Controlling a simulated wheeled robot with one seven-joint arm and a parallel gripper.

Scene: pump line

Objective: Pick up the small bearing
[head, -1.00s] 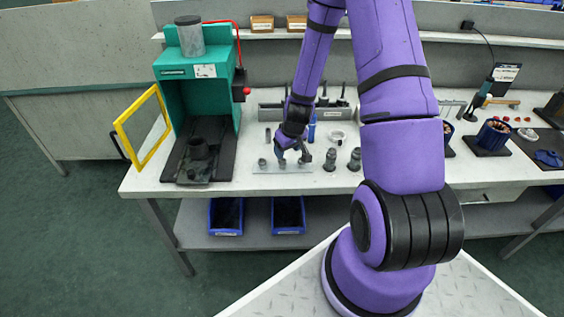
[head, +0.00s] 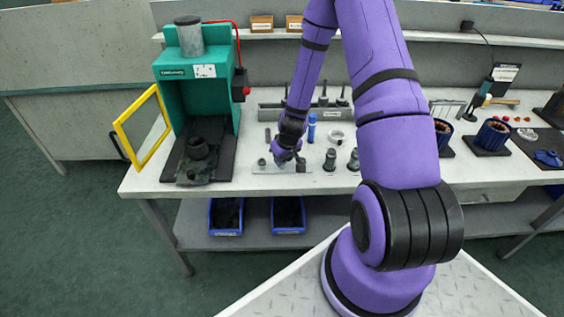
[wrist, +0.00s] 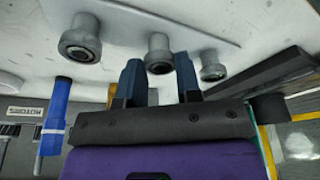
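Three grey posts with dark-ringed ends stand on a light plate (head: 282,168) on the bench. In the wrist view the left ringed part (wrist: 80,45) looks largest, the middle one (wrist: 159,62) smaller, and the right one (wrist: 212,72) about as small or smaller. I cannot tell surely which is the small bearing. My gripper (wrist: 158,75) is open, its two dark fingers to either side of the middle part with gaps showing. In the head view my gripper (head: 285,159) is low over the plate and hides the middle post. The left post (head: 262,162) and right post (head: 301,165) show beside it.
A green press (head: 208,95) with a yellow-framed guard (head: 143,128) stands to the left. A blue bottle (head: 311,128), a white ring (head: 336,137) and dark fittings (head: 330,160) are close on the right. A grey tool rack (head: 270,112) stands behind.

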